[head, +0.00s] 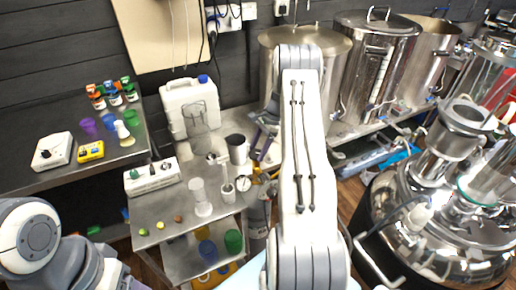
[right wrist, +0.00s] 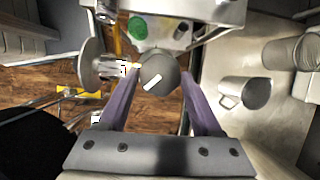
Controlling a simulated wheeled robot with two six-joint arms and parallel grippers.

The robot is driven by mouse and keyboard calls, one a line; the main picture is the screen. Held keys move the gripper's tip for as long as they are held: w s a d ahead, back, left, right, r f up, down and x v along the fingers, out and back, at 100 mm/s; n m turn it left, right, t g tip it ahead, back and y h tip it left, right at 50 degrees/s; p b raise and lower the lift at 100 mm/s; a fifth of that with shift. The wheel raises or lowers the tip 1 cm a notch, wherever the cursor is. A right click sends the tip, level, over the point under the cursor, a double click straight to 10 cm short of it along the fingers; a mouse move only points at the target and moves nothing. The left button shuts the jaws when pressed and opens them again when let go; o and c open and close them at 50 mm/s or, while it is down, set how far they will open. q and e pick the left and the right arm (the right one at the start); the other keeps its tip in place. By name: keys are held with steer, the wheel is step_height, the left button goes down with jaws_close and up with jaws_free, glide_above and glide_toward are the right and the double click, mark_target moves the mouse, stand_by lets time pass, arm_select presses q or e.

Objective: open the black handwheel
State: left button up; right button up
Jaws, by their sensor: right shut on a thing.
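The black handwheel (right wrist: 158,72) shows in the right wrist view as a dark grey round disc with a white bar mark across it. My right gripper (right wrist: 160,78) has its two purple fingers on either side of the disc, shut on it. In the head view my right gripper (head: 263,137) is partly seen beside the large steel pot, and my own arm covers much of that area. I cannot make out the handwheel there. My left arm's upper part is at the lower left of the head view, and its gripper is out of the picture.
A metal mug (right wrist: 242,92) stands on the steel table (right wrist: 225,140), right of my right gripper. A pale round disc (right wrist: 90,64) on metal fittings is close on the left. Large steel pots (head: 374,60) stand behind my arm. A white canister (head: 188,108) stands on the table.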

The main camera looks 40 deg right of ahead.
steer(key=n, duration=0.2)
steer(key=n+g, duration=0.1)
steer(key=n, duration=0.1)
steer(key=n+g, duration=0.1)
steer(key=shift+w+n, duration=0.25)
steer(key=shift+n, duration=0.15)
steer(key=n+g, duration=0.1)
steer(key=n, duration=0.2)
steer(key=n+g+h, duration=0.1)
steer(key=n, duration=0.2)
steer(key=shift+w+a, duration=0.1)
steer(key=shift+w, duration=0.1)
steer(key=n, duration=0.2)
steer(key=n+h, duration=0.1)
steer(key=n+g+h, duration=0.1)
steer(key=n, duration=0.1)
steer(key=shift+w+a+n, duration=0.1)
steer(key=shift+a+n, duration=0.15)
steer(key=shift+n, duration=0.05)
steer(key=n+h, duration=0.1)
steer(key=n, duration=0.1)
steer(key=n+h, duration=0.1)
steer(key=n, duration=0.2)
steer(key=shift+a+n, duration=0.2)
steer(key=shift+n, duration=0.1)
steer(key=shift+h, duration=0.3)
steer(key=o, duration=1.4)
steer(key=shift+c, duration=0.2)
